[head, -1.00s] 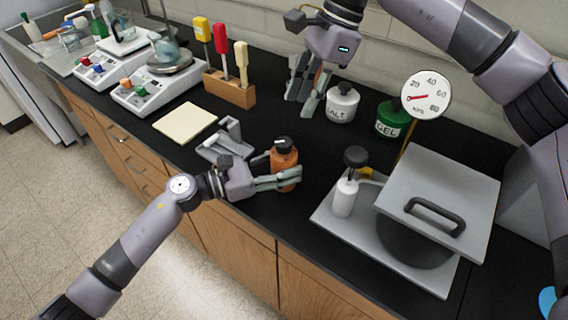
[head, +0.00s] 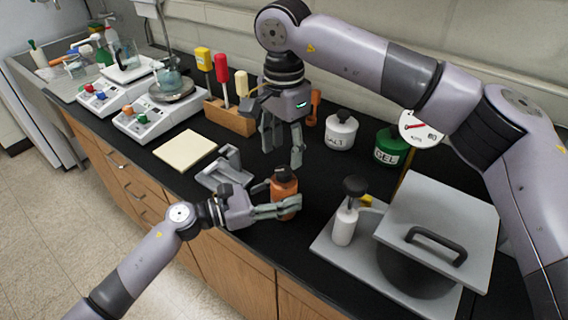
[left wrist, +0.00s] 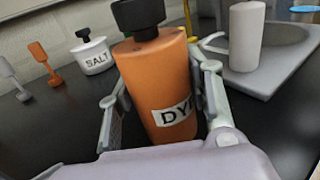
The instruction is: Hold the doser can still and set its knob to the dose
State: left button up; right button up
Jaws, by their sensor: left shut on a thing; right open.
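The doser can is the orange bottle (head: 284,197) with a black knob (head: 282,174) on top. It stands on the black counter. In the left wrist view the orange can (left wrist: 158,85) carries a partly hidden label reading "DY", and its black knob (left wrist: 138,14) is cut by the top edge. My left gripper (head: 290,208) is shut around the can's body, a finger on each side; its fingers also show in the left wrist view (left wrist: 160,110). My right gripper (head: 282,150) is open and empty, pointing down above and just behind the knob.
A white SALT jar (head: 341,132) and green GEL jar (head: 389,148) stand behind, right of the can. A grey holder (head: 222,172) lies left. A dial gauge (head: 420,127) is partly behind my right arm.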

aim_at(283, 169)
notch_tip(283, 169, down, 5)
jog(key=shift+r, duration=0.1)
dwell(0.3)
grip_shut()
dwell(0.5)
